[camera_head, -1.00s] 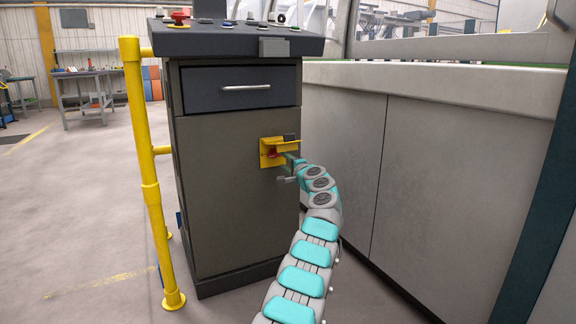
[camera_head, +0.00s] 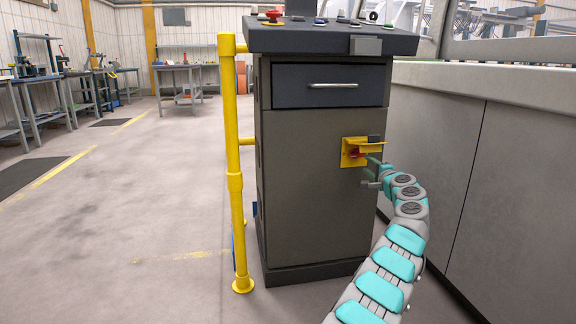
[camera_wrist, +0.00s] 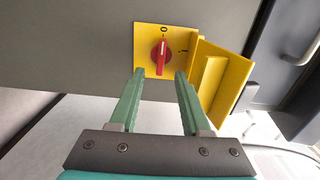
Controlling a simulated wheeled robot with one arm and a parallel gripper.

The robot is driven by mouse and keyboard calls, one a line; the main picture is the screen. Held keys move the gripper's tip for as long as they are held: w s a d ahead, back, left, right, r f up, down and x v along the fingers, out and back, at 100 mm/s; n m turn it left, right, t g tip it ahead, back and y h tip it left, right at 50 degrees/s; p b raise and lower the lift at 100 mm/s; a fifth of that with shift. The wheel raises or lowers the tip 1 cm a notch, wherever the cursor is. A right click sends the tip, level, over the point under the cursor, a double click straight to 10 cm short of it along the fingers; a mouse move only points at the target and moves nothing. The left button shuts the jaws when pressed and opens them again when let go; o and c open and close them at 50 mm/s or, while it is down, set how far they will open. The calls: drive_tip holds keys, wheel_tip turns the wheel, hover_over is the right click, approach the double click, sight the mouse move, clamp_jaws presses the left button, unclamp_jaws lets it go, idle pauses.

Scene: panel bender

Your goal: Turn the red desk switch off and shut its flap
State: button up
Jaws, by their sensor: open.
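The red desk switch (camera_head: 355,154) sits on a yellow plate on the front of the grey desk cabinet (camera_head: 310,220). In the wrist view the red knob (camera_wrist: 160,57) lies upright in the picture, in line with the "0" mark; the "I" mark is to its right.
A yellow rail post (camera_head: 234,180) stands left of the cabinet. A drawer with a handle (camera_head: 332,86) is above the switch. The machine's grey panels (camera_head: 430,150) run close along the right. The floor at left is clear.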

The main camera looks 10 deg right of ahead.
drive_tip(key=s+a+r+n+g+y, duration=0.15)
drive_tip(key=a+y, duration=0.25)
drive_tip(key=a, duration=0.8)
drive_tip(key=a+n+g+y, duration=0.3)
drive_tip(key=a+y, duration=0.1)
drive_tip(key=a, duration=0.8)
drive_tip(key=s+a+r+n+g+y, duration=0.3)
drive_tip(key=s+a+n+g, duration=0.5)
drive_tip(key=s+a, duration=1.25)
drive_tip(key=s+f+n+g+h, duration=0.2)
drive_tip(key=s+f, duration=0.2)
drive_tip(key=s, duration=0.7)
drive_tip(key=s+f+n+g+h, duration=0.2)
drive_tip(key=s+f, duration=0.2)
drive_tip(key=s, duration=0.7)
drive_tip(key=s+d+f+g+h, duration=0.1)
drive_tip(key=s+d+f+h, duration=0.25)
drive_tip(key=s+d, duration=0.4)
drive_tip(key=s+d+f+g+h, duration=0.15)
drive_tip(key=s+d+f, duration=0.3)
drive_tip(key=s, duration=0.55)
drive_tip(key=s+d+f+g+h, duration=0.1)
drive_tip(key=s+d+f+h, duration=0.3)
drive_tip(key=s, duration=0.5)
wheel_tip(320, 180, up, 15)
drive_tip(key=y+p, duration=0.1)
drive_tip(key=p, duration=1.4)
drive_tip(key=shift+w+d+f+n, duration=0.15)
drive_tip(key=shift+w+f+n, duration=0.05)
drive_tip(key=shift+w+n, duration=0.25)
